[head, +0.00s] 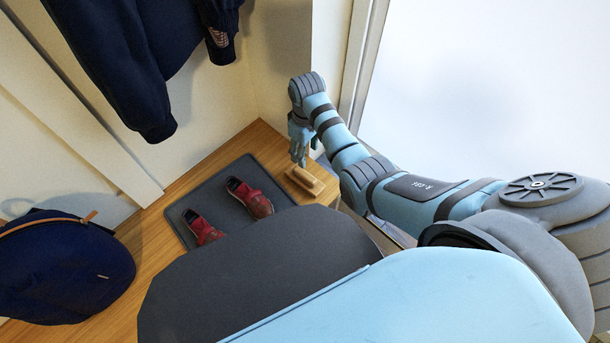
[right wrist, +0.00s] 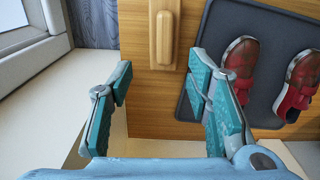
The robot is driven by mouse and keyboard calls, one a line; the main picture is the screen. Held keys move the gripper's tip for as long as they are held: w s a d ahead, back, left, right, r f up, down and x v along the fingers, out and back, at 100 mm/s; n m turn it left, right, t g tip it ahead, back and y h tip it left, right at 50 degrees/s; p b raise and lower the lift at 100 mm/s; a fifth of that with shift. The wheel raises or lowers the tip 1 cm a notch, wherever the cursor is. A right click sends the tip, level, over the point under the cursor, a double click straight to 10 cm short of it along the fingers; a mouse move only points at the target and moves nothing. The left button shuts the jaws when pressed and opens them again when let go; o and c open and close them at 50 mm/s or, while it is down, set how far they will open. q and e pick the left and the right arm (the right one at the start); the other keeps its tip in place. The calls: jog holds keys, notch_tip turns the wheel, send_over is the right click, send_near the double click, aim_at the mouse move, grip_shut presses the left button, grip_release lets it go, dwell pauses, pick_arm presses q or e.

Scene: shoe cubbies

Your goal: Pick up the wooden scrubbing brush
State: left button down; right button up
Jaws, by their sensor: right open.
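The wooden scrubbing brush (head: 305,181) lies near the right edge of the wooden bench, beside the dark shoe mat. In the right wrist view the brush (right wrist: 164,40) is at top centre, its long handle pointing up and down the picture. My right gripper (head: 304,158) is close to the brush in the head view. In the right wrist view the gripper (right wrist: 159,82) is open, its teal fingers spread wide. The brush appears beyond the fingertips, roughly in line with the gap, with nothing between the fingers. My left gripper is out of view.
A pair of red shoes (head: 203,229) stands on the dark mat (head: 225,178), left of the brush. A navy bag (head: 65,270) sits at the left of the bench (head: 170,203). A dark jacket (head: 140,60) hangs above. The bench's edge is close beside the brush.

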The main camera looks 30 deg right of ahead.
aim_at(305, 174)
jog(key=f+b, duration=0.2)
jog(key=f, duration=0.2)
jog(key=f+b, duration=0.2)
jog(key=f, duration=0.2)
jog(key=f+b, duration=0.2)
jog(key=f, duration=0.2)
jog(key=shift+s+a+b, duration=0.25)
jog(key=shift+a+b, duration=0.05)
jog(key=shift+a, duration=0.05)
jog(key=shift+f, duration=0.1)
jog(key=shift+c, duration=0.4)
jog(key=shift+r, duration=0.2)
jog(key=c, duration=0.6)
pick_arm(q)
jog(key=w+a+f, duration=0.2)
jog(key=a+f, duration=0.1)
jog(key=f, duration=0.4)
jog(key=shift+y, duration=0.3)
pick_arm(e)
grip_shut()
